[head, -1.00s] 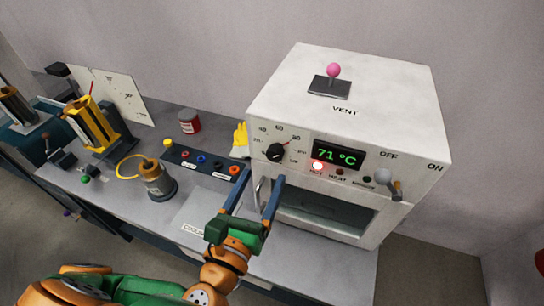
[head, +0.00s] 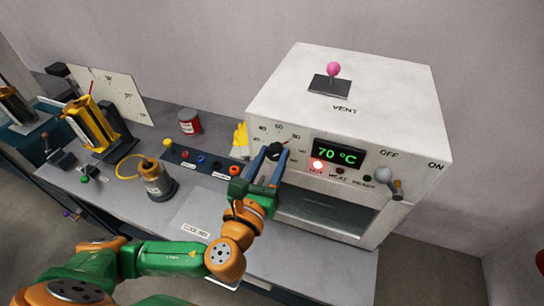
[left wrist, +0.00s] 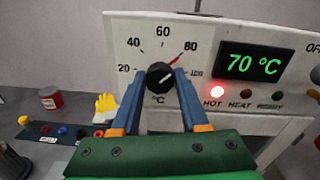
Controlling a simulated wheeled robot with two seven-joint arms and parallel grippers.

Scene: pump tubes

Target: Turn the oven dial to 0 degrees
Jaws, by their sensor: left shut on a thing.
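The oven (head: 350,85) is a white box on the bench with a display (head: 338,153) reading 70 °C in green. Its black dial (left wrist: 160,76) sits on a scale marked 20, 40, 60, 80 and 100. In the left wrist view the left gripper (left wrist: 160,82) is shut on the dial. My right gripper is not in view.
A red HOT lamp (head: 318,165) is lit below the display. An ON/OFF lever (head: 396,188) is at the oven's right, and a pink-knobbed vent lever (head: 334,72) is on top.

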